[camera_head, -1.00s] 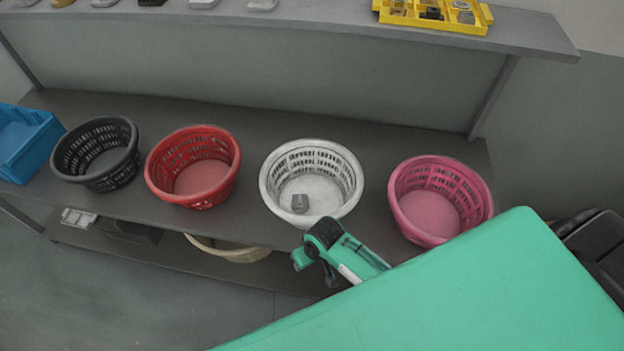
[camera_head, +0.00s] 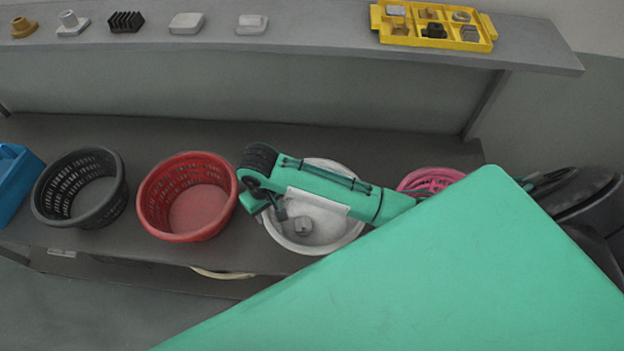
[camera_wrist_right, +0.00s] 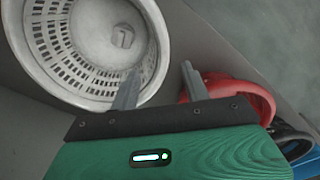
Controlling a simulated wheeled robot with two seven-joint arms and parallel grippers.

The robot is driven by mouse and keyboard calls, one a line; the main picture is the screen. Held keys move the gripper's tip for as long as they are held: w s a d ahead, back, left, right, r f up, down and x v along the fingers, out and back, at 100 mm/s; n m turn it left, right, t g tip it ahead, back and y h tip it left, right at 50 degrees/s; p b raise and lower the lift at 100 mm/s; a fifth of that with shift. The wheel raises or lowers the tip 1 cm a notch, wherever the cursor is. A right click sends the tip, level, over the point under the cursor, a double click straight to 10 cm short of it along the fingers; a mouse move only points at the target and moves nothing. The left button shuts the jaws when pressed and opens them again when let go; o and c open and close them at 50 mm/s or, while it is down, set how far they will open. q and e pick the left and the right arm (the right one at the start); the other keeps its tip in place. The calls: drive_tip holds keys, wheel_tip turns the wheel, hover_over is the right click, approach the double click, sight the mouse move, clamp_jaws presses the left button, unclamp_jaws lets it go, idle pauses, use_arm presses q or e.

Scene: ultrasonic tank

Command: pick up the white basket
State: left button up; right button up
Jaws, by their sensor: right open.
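The white basket (camera_head: 345,232) stands on the grey lower shelf, with a small grey block (camera_head: 301,226) inside. My right arm crosses over it and hides its middle and back part. My right gripper (camera_head: 270,212) is over the basket's left side, pointing down. In the right wrist view, the gripper (camera_wrist_right: 161,72) is open and empty. One finger shows over the inside of the white basket (camera_wrist_right: 60,50), the other outside its rim, on the red basket's side. I cannot tell whether the fingertips reach below the rim. My left gripper is not in view.
A red basket (camera_head: 160,222) stands close left of the white one, then a black basket (camera_head: 110,205) and a blue bin (camera_head: 20,185). A pink basket (camera_head: 425,178) is mostly hidden at right. A yellow tray (camera_head: 376,20) and small parts lie on the upper shelf.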

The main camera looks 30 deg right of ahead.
drive_tip(key=p, duration=0.1)
hover_over(274, 230)
drive_tip(key=f, duration=0.5)
drive_tip(key=shift+w+d+f, duration=0.1)
drive_tip(key=shift+w+f, duration=0.15)
drive_tip(key=shift+f, duration=0.2)
drive_tip(key=shift+s+f+p, duration=0.2)
drive_tip(key=shift+f+p, duration=0.35)
drive_tip(key=shift+p, duration=0.2)
wheel_tip(274, 230, down, 3)
drive_tip(key=shift+s+f+p, duration=0.1)
drive_tip(key=shift+s+p, duration=0.05)
drive_tip(key=shift+p, duration=0.5)
drive_tip(key=shift+f, duration=0.45)
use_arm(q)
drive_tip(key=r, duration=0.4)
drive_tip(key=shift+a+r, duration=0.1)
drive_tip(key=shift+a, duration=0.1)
use_arm(e)
clamp_jaws()
